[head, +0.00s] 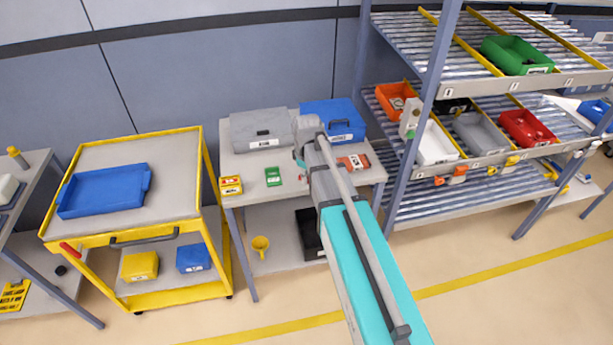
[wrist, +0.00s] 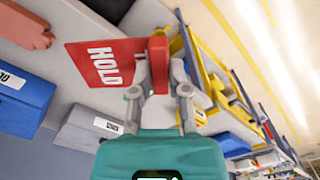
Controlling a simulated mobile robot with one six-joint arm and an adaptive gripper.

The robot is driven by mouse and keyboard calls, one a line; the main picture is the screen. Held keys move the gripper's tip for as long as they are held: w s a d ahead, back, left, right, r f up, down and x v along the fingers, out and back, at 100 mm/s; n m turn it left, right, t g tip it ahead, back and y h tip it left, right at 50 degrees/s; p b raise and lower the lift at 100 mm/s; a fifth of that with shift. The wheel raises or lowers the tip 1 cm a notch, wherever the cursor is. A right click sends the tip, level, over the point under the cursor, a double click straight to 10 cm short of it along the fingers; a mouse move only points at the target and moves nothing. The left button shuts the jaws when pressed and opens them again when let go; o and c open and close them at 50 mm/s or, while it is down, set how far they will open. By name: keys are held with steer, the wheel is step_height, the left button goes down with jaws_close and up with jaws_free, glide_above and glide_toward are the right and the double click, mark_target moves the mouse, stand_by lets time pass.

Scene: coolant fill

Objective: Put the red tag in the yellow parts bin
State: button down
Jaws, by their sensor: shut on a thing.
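The red tag (wrist: 98,62), a flat piece with white HOLD lettering, shows in the wrist view. My gripper (wrist: 159,75) is shut on the tag's thick red edge piece and holds it over the grey bench (head: 246,166). In the head view my own arm and wrist hide most of the gripper and the tag. A yellow bin (head: 140,266), which looks like the yellow parts bin, sits on the lower shelf of the yellow cart (head: 130,237), left of the bench and apart from my gripper. I cannot see inside the bin clearly.
The bench holds a grey case (head: 259,130), a blue case (head: 333,120), a small yellow box (head: 230,186), a green item (head: 273,176) and an orange-red item (head: 353,162). A blue tray (head: 104,191) lies on the cart top; a blue bin (head: 193,257) stands beside the yellow bin.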

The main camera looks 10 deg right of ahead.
steer(key=shift+f+b, duration=1.1)
steer(key=shift+d+r, duration=0.1)
steer(key=shift+d, duration=0.05)
